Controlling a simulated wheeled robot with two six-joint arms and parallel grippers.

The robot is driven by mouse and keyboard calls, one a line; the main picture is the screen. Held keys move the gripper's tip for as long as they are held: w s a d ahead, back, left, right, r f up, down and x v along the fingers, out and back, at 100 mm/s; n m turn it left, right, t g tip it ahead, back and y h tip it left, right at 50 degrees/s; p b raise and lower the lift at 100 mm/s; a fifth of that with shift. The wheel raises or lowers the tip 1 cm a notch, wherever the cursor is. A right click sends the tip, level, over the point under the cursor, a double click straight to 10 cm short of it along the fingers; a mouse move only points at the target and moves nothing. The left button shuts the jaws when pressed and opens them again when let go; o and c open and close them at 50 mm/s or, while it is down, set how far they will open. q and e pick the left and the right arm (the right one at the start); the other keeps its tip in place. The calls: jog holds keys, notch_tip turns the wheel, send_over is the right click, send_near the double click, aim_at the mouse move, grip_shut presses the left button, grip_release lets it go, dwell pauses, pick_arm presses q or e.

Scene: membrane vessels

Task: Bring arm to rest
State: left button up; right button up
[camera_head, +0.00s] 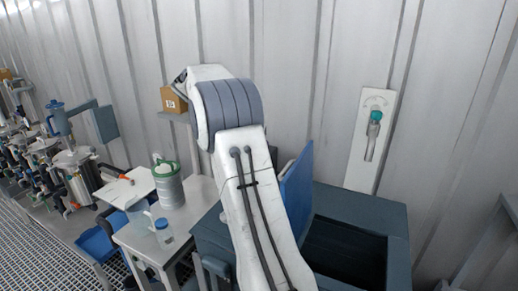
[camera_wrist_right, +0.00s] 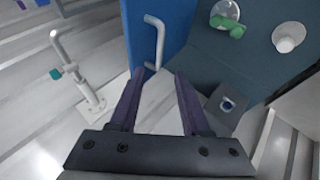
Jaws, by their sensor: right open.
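My right gripper (camera_wrist_right: 160,76) shows in the right wrist view with its two dark purple fingers apart and nothing between them. A blue door with a white bar handle (camera_wrist_right: 158,40) is just beyond the fingertips; I cannot tell whether they touch it. In the head view my white and grey arm (camera_head: 245,190) rises from the bottom and bends over at the top; its gripper is hidden. My left gripper is in neither view.
A teal cabinet (camera_head: 390,217) with an open blue door (camera_head: 297,190) stands right of my arm. A wall panel (camera_head: 371,140) is behind it. A bench at left holds a canister (camera_head: 168,187) and a jar (camera_head: 163,232). Vessels (camera_head: 78,175) stand far left.

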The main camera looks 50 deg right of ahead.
dwell(0.4)
jog(key=s+a+f+n+t+y, duration=0.15)
jog(key=a+f+n+t, duration=0.35)
jog(key=a, duration=1)
jog(key=s+a+f+n+y, duration=0.15)
jog(key=a+n, duration=0.55)
jog(key=a, duration=0.7)
jog(key=s+a+f+n+y, duration=0.2)
jog(key=s+a+f+n, duration=0.2)
jog(key=s+a, duration=0.3)
jog(key=s+a+f+n+y+b, duration=0.1)
jog(key=s+a+f+n+y, duration=0.1)
jog(key=s+a+f+n, duration=0.2)
jog(key=s+a+f, duration=0.1)
jog(key=s+a, duration=0.2)
jog(key=s, duration=0.5)
jog(key=shift+a+t+y, duration=0.25)
jog(key=shift+t+y, duration=0.05)
jog(key=shift+y, duration=0.1)
